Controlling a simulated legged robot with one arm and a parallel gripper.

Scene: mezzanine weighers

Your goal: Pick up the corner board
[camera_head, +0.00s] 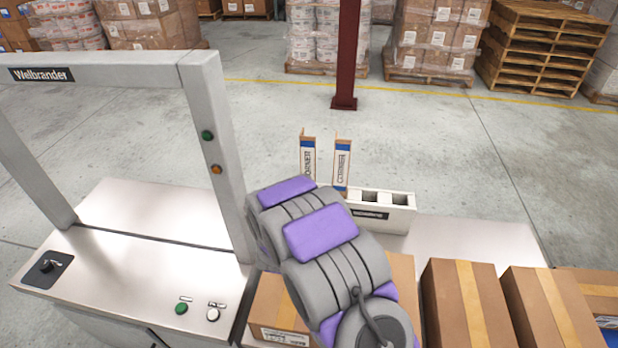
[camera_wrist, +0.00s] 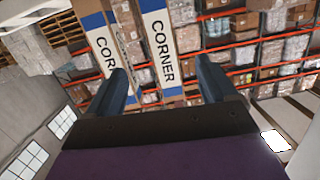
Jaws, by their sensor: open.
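Two upright corner boards, brown with a white and blue printed face, stand side by side: a left one (camera_head: 308,160) and a right one (camera_head: 342,162). A pale slotted holder (camera_head: 398,217) is at their right, with empty slots showing; their lower ends are hidden by my arm. In the wrist view my gripper (camera_wrist: 161,66) is open and empty. The right board (camera_wrist: 163,48) appears between the two fingertips, and the left board (camera_wrist: 103,42) appears by the left fingertip. Contact cannot be told. My arm hides the gripper in the head view.
A grey Welbrander frame (camera_head: 215,140) stands left on a steel table with buttons and a switch. Several taped cartons (camera_head: 465,305) line the near right. A bare steel surface (camera_head: 475,245) lies right of the holder. A dark red post (camera_head: 347,55) and loaded pallets stand beyond.

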